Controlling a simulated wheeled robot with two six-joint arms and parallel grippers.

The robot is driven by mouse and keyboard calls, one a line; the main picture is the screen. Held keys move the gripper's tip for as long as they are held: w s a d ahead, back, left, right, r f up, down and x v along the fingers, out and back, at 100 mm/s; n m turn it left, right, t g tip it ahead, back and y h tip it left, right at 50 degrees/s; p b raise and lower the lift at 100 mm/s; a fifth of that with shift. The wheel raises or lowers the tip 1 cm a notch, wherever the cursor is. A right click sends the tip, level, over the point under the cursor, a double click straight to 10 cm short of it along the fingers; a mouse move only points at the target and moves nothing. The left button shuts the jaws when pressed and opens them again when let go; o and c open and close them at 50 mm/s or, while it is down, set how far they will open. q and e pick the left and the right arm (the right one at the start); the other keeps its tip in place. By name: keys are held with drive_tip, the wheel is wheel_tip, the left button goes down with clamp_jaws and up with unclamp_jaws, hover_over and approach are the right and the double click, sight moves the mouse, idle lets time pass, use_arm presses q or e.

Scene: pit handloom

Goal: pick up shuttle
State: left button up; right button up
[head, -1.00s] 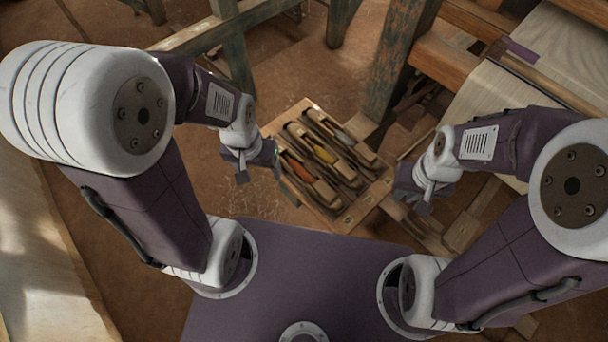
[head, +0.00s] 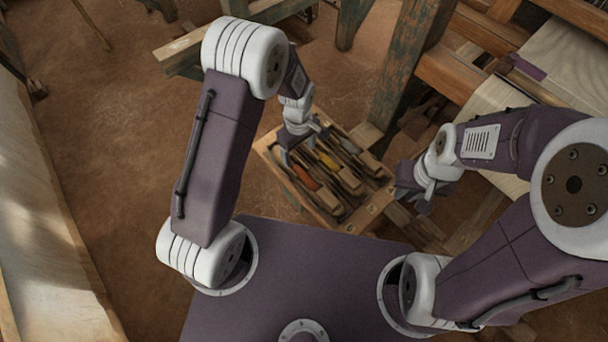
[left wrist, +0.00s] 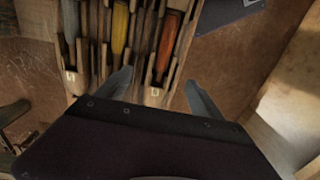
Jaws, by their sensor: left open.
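Wooden shuttles lie side by side in a wooden tray (head: 350,226). One holds orange yarn (head: 304,176), one yellow yarn (head: 327,160) and one grey yarn (head: 349,145). In the left wrist view the orange-yarn shuttle (left wrist: 168,42) is ahead of my left gripper (left wrist: 160,82), with the yellow-yarn shuttle (left wrist: 120,28) and the grey one (left wrist: 71,20) to its left. My left gripper is open and empty, and shows over the tray's far left part in the head view (head: 304,147). My right gripper (head: 413,198) is right of the tray; its jaw opening is unclear.
Wooden loom beams and posts (head: 402,70) stand behind and right of the tray. Pale cloth (head: 570,60) lies at the upper right.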

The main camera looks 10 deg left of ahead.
sight(298, 168)
use_arm(q)
wheel_tip(298, 168, down, 4)
drive_tip(key=shift+w+r, duration=0.1)
drive_tip(key=f, duration=0.5)
drive_tip(key=shift+s+a+f, duration=0.15)
drive_tip(key=shift+s+a, duration=0.05)
clamp_jaws()
